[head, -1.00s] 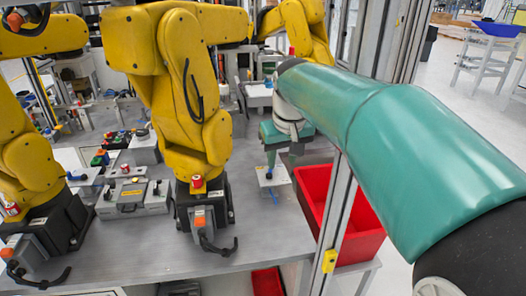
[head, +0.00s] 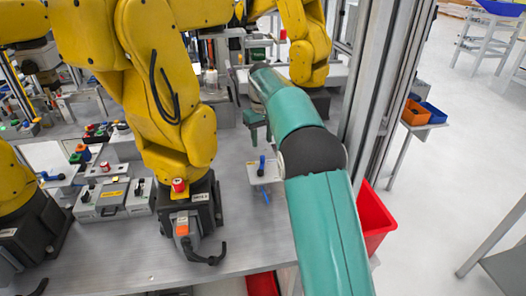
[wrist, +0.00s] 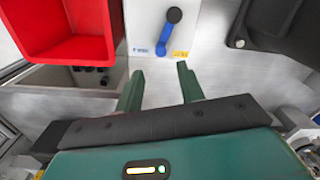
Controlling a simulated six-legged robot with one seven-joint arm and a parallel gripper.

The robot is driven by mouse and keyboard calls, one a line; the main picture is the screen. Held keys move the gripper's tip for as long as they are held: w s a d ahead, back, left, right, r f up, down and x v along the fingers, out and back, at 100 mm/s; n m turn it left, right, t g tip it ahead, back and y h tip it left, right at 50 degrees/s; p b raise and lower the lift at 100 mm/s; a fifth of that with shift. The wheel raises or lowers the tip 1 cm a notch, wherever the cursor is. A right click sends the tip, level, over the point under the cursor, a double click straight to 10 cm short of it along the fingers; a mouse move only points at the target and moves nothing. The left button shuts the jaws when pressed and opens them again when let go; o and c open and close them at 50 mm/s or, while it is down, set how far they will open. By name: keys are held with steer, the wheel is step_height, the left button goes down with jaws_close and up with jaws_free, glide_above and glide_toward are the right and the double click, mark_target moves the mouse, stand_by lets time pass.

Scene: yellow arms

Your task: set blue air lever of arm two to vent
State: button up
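The blue lever (wrist: 163,38) sits on a white plate (wrist: 192,18); its dark pivot is at the top and its blue handle points down and slightly left in the wrist view. In the head view the lever (head: 262,165) stands on the white plate (head: 256,178), beside the base of a yellow arm (head: 165,120). My gripper (wrist: 159,84) is open and empty, its two green fingers spread just below the handle end in the wrist view and apart from it. In the head view my gripper (head: 254,124) is small, above and behind the plate.
A red bin (wrist: 65,25) lies left of the plate in the wrist view; it shows right of my arm in the head view (head: 373,218). A black arm base (wrist: 280,30) is close on the right. A metal post (head: 375,100) stands right of the table.

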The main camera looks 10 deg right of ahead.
mark_target(262, 156)
steer(key=f, duration=0.5)
steer(key=shift+s+a+f, duration=0.1)
steer(key=shift+s+f, duration=0.2)
steer(key=shift+f, duration=0.05)
steer(key=shift+w+f, duration=0.1)
steer(key=shift+f, duration=0.2)
steer(key=shift+c, duration=0.5)
jaws_close()
steer(key=shift+w+a+r+n, duration=0.1)
steer(key=shift+a+n, duration=0.35)
steer(key=shift+n, duration=0.55)
steer(key=shift+a+n, duration=0.4)
steer(key=shift+n, duration=0.6)
